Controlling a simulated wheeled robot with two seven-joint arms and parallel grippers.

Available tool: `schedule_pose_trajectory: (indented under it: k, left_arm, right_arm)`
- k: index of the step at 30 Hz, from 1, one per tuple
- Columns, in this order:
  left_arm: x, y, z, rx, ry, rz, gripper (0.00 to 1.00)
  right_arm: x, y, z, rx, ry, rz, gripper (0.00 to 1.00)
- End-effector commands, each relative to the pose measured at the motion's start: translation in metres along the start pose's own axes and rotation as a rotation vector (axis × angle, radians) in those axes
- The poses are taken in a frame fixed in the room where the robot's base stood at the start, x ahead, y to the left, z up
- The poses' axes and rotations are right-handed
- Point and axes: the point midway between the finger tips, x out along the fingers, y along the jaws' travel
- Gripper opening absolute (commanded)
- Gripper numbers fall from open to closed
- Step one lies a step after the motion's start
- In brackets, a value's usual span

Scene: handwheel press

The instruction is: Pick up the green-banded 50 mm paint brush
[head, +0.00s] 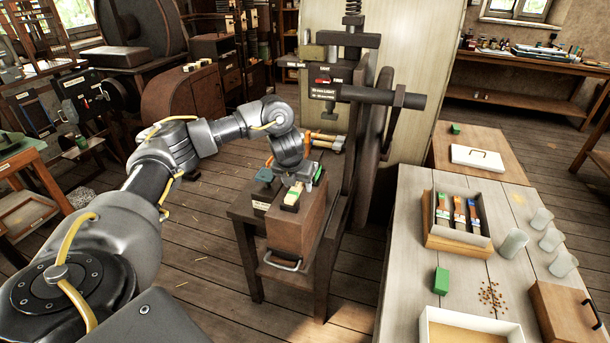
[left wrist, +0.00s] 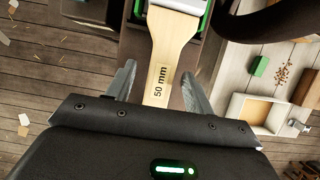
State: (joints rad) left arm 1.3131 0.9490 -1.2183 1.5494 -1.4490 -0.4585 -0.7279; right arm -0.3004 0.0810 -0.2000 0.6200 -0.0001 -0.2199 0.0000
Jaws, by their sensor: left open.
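My left gripper (left wrist: 158,75) is open, with one finger on each side of the handle and gaps between. In the head view the left gripper (head: 303,174) is over the small wooden stand at the press, close to a pale and green piece (head: 291,200). The gripper partly hides what lies there. My right gripper is not in view.
The handwheel press (head: 350,120) stands right behind the stand (head: 300,228). On the right table, a tray (head: 459,240) holds several banded brushes, near glass jars (head: 512,245), a green block (head: 441,281) and an open box (head: 430,325).

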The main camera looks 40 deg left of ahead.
Motion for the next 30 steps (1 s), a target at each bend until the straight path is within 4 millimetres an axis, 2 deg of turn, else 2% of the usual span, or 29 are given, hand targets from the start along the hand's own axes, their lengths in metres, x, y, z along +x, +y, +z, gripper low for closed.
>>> schedule_pose_trajectory:
  k: [10,21,30]
  left_arm:
    - [0.0008,-0.0002,-0.0002,0.000,-0.001,0.000,0.51]
    - [0.0007,-0.0003,-0.0001,0.000,-0.001,-0.001,0.03]
    - [-0.0017,-0.0004,0.0013,0.000,-0.002,-0.001,0.02]
  right_arm:
    - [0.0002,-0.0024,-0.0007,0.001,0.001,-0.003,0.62]
    - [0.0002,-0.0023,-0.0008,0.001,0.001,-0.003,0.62]
    - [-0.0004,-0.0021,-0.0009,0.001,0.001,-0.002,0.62]
